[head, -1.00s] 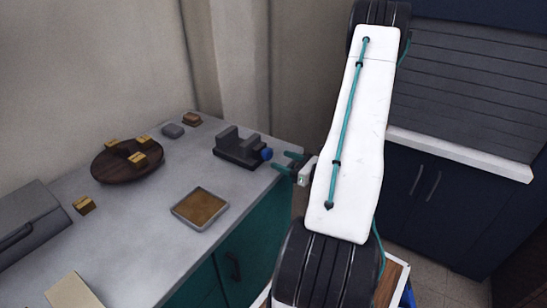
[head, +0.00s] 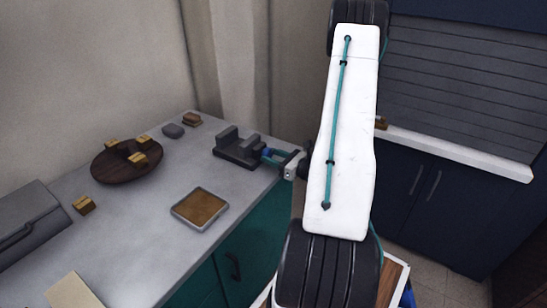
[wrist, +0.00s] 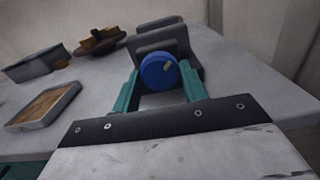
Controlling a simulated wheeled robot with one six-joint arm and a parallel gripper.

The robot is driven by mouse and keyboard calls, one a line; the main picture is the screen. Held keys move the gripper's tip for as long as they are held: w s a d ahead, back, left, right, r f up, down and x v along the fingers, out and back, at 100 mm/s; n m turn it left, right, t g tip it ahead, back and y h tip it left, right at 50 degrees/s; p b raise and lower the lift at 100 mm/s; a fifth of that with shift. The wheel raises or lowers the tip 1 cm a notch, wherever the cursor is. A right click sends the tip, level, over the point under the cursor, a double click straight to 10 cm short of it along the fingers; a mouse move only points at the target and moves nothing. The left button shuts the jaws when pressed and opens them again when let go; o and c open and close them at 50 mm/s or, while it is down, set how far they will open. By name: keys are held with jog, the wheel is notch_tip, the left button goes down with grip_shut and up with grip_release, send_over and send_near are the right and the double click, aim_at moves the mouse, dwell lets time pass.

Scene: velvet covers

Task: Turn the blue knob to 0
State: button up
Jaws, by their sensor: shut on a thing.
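The blue knob (wrist: 157,73) sits on the front of a dark grey device (head: 237,149) at the counter's right edge. A small grey mark shows on the right part of the knob's face. I cannot see a 0 or any scale. My gripper (wrist: 159,82) has its teal fingers on either side of the knob, shut on it. In the head view the knob (head: 269,153) is mostly hidden by the fingers. The device's body (wrist: 163,41) rises behind the knob in the wrist view.
On the grey counter (head: 150,215) are a square tray (head: 200,208) with a brown inside, a round dark wooden board (head: 127,161) with several small blocks, and a loose block (head: 84,205). A grey box (head: 28,228) stands at the left.

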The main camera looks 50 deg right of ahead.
jog(key=n, duration=0.4)
jog(key=shift+n, duration=0.3)
jog(key=n, duration=0.4)
jog(key=shift+n, duration=0.3)
dwell(0.4)
jog(key=o, duration=1)
jog(key=s, duration=0.7)
jog(key=shift+s+d, duration=0.35)
jog(key=shift+s, duration=0.05)
